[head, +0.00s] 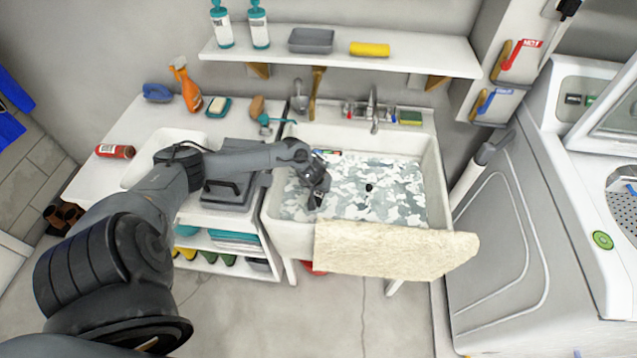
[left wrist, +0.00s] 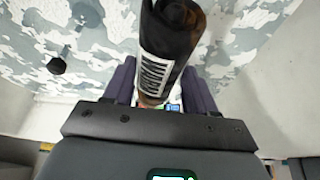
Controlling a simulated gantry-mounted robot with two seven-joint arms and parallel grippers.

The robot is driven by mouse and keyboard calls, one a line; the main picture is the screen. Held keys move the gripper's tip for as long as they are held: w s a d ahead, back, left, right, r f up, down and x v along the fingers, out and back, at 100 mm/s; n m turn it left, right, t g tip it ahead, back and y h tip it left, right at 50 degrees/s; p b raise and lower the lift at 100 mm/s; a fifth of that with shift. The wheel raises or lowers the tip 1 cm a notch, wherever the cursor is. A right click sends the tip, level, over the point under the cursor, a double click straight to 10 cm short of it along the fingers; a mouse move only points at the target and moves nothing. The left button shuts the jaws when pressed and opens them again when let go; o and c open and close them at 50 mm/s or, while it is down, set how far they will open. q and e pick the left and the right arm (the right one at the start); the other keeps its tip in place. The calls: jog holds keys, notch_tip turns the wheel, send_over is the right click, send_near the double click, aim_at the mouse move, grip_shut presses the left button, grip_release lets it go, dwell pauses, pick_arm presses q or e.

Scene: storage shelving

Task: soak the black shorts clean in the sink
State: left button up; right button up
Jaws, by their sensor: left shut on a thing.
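The white sink (head: 436,185) stands in the middle of the head view. Its basin shows a grey, white and green camouflage-like pattern (head: 405,190) with a black round spot (head: 369,187), probably the drain. My left gripper (head: 316,200) is inside the sink near its left wall, pointing down. The thing is hard to make out in the head view. My right gripper is not in view.
A cream towel (head: 390,246) hangs over the sink's front edge. The faucet (head: 374,105) and a sponge (head: 410,117) are at the back. A shelf (head: 440,53) overhangs behind.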

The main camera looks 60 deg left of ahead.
pick_arm(q)
jog(key=shift+f+b, duration=3.15)
jog(key=shift+f, duration=3.4)
jog(key=o, duration=1.2)
jog(key=shift+r, duration=0.1)
